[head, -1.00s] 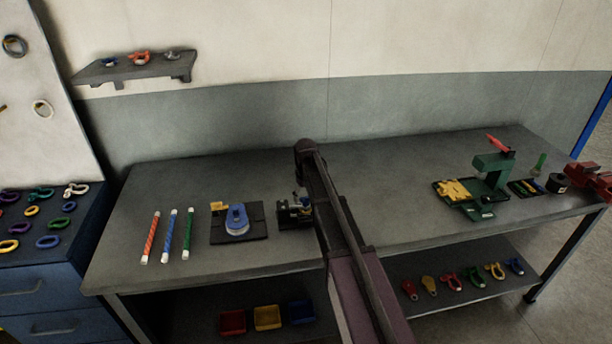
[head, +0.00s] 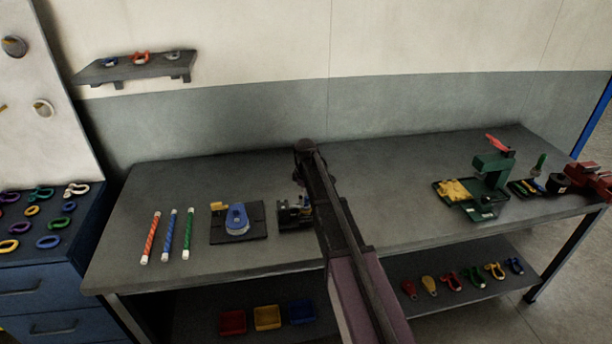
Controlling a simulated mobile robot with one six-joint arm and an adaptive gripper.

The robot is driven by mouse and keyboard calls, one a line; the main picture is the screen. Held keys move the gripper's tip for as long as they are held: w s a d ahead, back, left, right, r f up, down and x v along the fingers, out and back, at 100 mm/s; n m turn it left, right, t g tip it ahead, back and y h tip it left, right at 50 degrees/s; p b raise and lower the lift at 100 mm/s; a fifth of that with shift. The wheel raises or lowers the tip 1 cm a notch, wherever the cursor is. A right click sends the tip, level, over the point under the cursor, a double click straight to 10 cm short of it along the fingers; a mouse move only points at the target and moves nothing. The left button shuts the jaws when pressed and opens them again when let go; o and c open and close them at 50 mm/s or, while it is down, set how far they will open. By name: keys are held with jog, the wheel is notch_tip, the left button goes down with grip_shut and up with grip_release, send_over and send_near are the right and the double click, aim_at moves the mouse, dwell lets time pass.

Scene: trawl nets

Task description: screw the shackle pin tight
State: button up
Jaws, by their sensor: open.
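My arm reaches up over the middle of the bench (head: 420,205) and bends down at its far end. My gripper (head: 299,193) shows only in small part beside the arm, above a small dark fixture (head: 288,220). The jaws look open, but the arm hides much of them. The fixture stands on the bench just left of the arm, and its right side is hidden. I cannot make out a shackle or its pin there. Left of it, a blue piece with a pale base (head: 237,220) and a small yellow block (head: 217,207) lie on a black mat (head: 258,233).
Red, blue and green striped rods (head: 170,232) lie at the bench's left. A green press (head: 488,178), yellow pieces (head: 455,191) and a red vise (head: 592,180) stand at the right. Coloured shackles (head: 475,275) and bins (head: 267,317) sit on the lower shelf. The bench's middle right is clear.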

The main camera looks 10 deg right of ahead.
jog(key=n, duration=1.1)
jog(key=shift+n, duration=0.4)
jog(key=shift+r, duration=0.15)
notch_tip(320, 180, up, 9)
jog(key=p, duration=0.9)
jog(key=shift+f, duration=0.2)
dwell(0.3)
jog(key=s+f+m+b, duration=0.2)
jog(key=s+m, duration=0.9)
jog(key=s, duration=0.3)
jog(key=s+f+m+b, duration=0.2)
jog(key=s+m, duration=1)
jog(key=s, duration=0.2)
jog(key=shift+s+m, duration=0.3)
jog(key=shift+s, duration=0.1)
